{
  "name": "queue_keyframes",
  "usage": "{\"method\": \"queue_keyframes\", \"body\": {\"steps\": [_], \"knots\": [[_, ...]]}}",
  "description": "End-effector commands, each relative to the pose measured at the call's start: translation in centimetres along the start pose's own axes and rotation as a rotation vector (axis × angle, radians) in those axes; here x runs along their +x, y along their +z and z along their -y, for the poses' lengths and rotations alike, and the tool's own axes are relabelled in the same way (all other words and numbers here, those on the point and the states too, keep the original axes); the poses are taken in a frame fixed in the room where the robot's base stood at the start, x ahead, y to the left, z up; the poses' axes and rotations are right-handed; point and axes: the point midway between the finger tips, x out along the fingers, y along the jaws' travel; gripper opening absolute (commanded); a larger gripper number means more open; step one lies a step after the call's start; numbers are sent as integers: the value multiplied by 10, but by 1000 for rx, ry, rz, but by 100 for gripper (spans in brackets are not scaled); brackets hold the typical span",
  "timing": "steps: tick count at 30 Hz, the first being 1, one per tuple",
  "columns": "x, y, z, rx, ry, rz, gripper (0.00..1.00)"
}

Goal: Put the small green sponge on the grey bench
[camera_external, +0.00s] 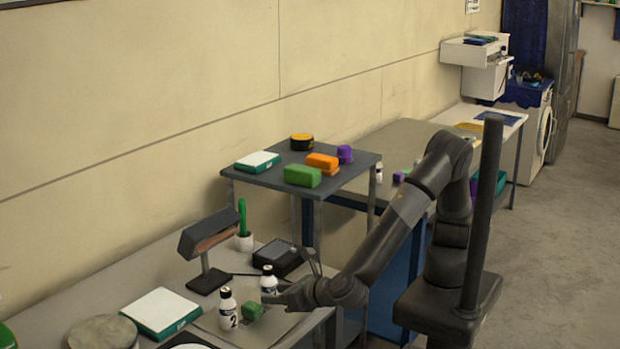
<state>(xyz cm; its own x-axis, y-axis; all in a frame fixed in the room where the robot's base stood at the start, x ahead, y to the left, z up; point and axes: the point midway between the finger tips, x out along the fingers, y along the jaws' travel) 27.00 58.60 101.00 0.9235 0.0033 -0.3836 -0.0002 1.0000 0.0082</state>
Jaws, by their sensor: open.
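A small green sponge (253,310) lies on a flat light mat on the near pale grey worktop (225,204), just right of a white bottle marked 2 (228,309). My gripper (272,299) is low over this worktop, just right of and close to the sponge. Its fingers look apart with nothing visible between them; whether they touch the sponge is unclear. A larger green sponge (302,176) lies on a raised dark grey bench (265,176) at the middle. Behind it runs a longer bench with a grey-beige top (405,135).
A second white bottle (269,281) stands right behind my gripper. A black device (281,258), a lamp-like stand (208,250) and a green-white box (162,312) are nearby. The dark bench also bears an orange sponge (322,161), a purple item (344,154) and a yellow-black tin (302,142).

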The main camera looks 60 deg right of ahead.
Motion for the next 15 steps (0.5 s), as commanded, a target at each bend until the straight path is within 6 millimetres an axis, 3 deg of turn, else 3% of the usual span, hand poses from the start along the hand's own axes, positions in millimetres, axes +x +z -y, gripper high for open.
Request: {"method": "queue_keyframes", "body": {"steps": [1,6,15], "knots": [[6,-16,0,-12,-3,3,45],[16,-38,1,-10,-3,2,45],[57,-40,1,-6,-5,2,45]]}}
